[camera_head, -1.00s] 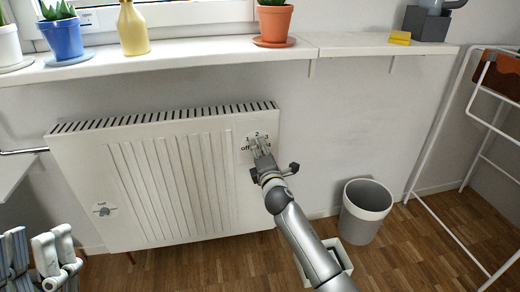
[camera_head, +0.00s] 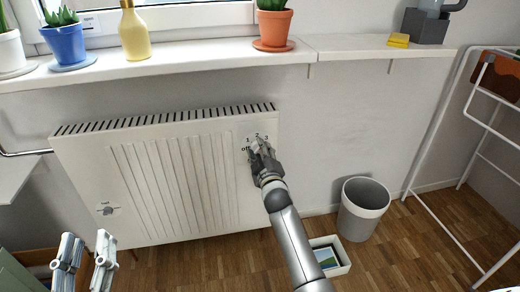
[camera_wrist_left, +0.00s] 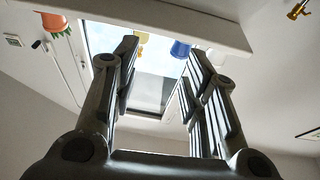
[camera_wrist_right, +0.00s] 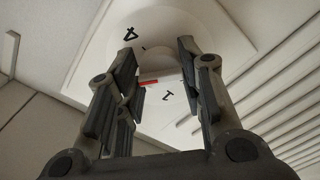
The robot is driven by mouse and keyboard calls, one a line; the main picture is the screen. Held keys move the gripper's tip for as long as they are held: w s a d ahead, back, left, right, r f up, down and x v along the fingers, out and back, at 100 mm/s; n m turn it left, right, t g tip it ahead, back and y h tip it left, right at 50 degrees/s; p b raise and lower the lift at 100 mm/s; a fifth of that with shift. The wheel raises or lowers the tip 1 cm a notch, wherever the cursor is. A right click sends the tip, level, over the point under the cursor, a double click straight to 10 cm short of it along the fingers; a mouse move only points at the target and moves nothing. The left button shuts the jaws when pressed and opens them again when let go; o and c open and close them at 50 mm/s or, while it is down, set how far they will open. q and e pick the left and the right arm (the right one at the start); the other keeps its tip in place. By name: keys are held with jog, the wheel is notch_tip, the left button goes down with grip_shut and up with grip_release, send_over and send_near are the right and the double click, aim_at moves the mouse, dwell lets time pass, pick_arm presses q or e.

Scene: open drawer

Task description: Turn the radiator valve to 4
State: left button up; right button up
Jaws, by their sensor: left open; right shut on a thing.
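The white radiator (camera_head: 150,180) stands against the wall below the window sill. In the right wrist view the pale round knob (camera_wrist_right: 160,62) is between the fingers, with a red mark, and a 4 and a 1 show on the dial plate. The finger hides other marks. My left gripper (camera_head: 86,246) is open and empty at lower left.
A second small knob (camera_head: 108,210) is at the radiator's lower left. Potted plants and a yellow bottle (camera_head: 134,35) stand on the sill (camera_head: 200,58). A grey bin (camera_head: 362,210), a white box (camera_head: 340,262) and a drying rack (camera_head: 450,130) are at the right.

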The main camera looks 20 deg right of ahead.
jog(key=m+p, duration=0.1)
jog(key=m, duration=0.2)
pick_arm(q)
notch_tip(320, 180, down, 12)
jog(key=s+a+g+y+p, duration=0.2)
jog(key=g, duration=0.5)
pick_arm(e)
jog(key=m, duration=0.2)
jog(key=shift+m, duration=0.3)
jog(key=m+p, duration=0.1)
jog(key=m, duration=0.1)
jog(key=shift+a+m, duration=0.1)
jog(key=shift+m, duration=0.2)
jog(key=m+p, duration=0.1)
jog(key=m, duration=0.2)
jog(key=shift+f+m+p, duration=0.1)
jog(key=shift+m+p, duration=0.2)
pick_arm(q)
jog(key=s+a+f+g+y, duration=0.2)
jog(key=s+a+f+g, duration=0.3)
jog(key=s+f+g, duration=0.4)
jog(key=shift+s+n+y, duration=0.4)
jog(key=shift+s, duration=1.3)
pick_arm(e)
jog(key=shift+m, duration=0.3)
pick_arm(q)
jog(key=shift+f, duration=0.1)
pick_arm(e)
jog(key=o, duration=1)
jog(key=shift+o, duration=0.2)
